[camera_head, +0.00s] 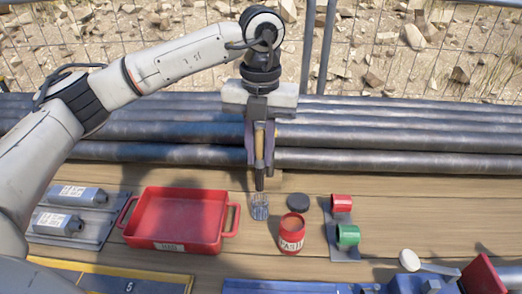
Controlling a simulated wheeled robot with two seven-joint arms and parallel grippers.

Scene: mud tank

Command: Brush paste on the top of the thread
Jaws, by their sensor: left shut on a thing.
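My left gripper (259,163) hangs fingers down over the table and is shut on a slim upright tool with a tan handle (259,144) and a dark lower end, seemingly the brush. A small clear or wire-like holder (260,207) stands right below the tool's tip; I cannot tell whether they touch. An open red paste can (291,233) with a white label stands to the right of and nearer than the tip. Its dark round lid (298,202) lies behind it. I cannot pick out the thread for sure. My right gripper is not in view.
Long dark pipes (400,160) lie along the back. A red tray (176,218) stands left, beside grey labelled blocks (78,193). Red (341,202) and green (348,236) rings sit on a grey plate at right.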

